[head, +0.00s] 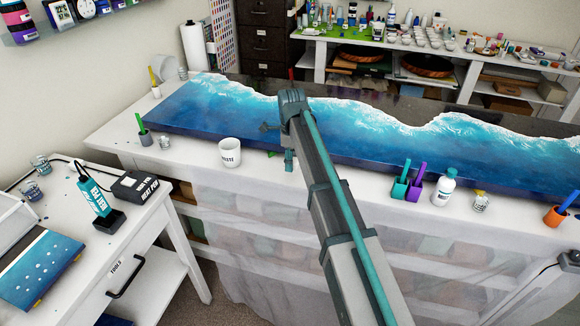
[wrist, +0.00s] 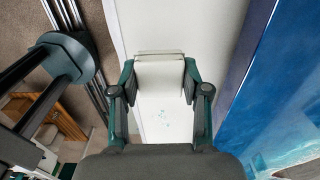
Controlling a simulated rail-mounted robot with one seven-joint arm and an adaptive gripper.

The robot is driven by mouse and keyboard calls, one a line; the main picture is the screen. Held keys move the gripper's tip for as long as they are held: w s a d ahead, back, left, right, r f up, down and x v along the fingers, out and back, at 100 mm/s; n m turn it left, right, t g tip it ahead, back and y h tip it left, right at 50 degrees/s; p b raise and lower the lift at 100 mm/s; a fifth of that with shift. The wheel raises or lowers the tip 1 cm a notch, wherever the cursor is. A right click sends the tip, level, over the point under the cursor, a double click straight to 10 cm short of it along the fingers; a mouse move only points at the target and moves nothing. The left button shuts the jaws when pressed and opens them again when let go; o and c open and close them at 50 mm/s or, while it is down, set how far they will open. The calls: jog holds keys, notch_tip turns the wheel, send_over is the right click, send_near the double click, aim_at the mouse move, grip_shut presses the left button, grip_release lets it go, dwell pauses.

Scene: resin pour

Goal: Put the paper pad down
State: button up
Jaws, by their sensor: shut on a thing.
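The paper pad (wrist: 160,76) is a small, pale cream block in the wrist view. My gripper (wrist: 159,84) is shut on it, with one dark green finger at each side. Below the pad in that view is the white table top (wrist: 180,30); I cannot tell whether the pad touches it. In the head view my gripper (head: 289,160) is at the front strip of the long white table (head: 108,134), in front of the blue ocean panel. The pad cannot be made out in the head view.
The blue ocean panel (head: 230,112) covers most of the table. A white waste tub (head: 229,152) stands left of my gripper. A teal cup (head: 400,187), a purple cup (head: 415,188) and a white bottle (head: 446,187) stand to the right. The front strip between is mostly free.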

aim_at(290, 174)
jog(key=shift+w+a+f, duration=0.25)
jog(key=shift+w+f, duration=0.1)
jog(key=shift+f, duration=0.05)
jog(key=shift+f+p, duration=0.45)
jog(key=shift+f, duration=1.2)
jog(key=shift+f, duration=0.2)
jog(key=o, duration=1.1)
jog(key=shift+r, duration=0.1)
notch_tip(290, 174, up, 12)
jog(key=shift+r+b, duration=0.15)
jog(key=shift+b, duration=1)
